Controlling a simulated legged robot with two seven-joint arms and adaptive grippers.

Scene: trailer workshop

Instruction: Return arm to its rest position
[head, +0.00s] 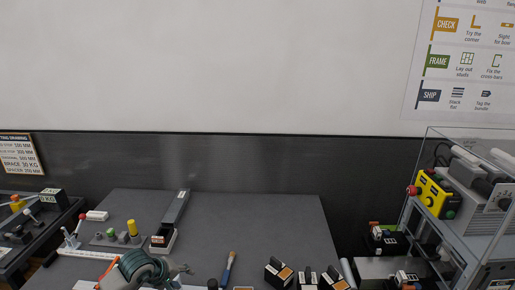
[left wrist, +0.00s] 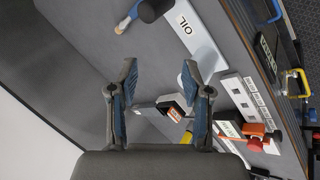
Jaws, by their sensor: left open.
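My left gripper (head: 180,270) shows at the bottom of the head view, low over the front left part of the grey workbench (head: 270,215). In the left wrist view its two blue-padded fingers (left wrist: 160,88) stand apart, with nothing held between them. Beyond the fingers I see a small block with a red label (left wrist: 173,110) on the bench, apart from the pads. My right gripper is in neither view.
A metal shelf (head: 470,235) stands right. The bench's back middle is clear.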

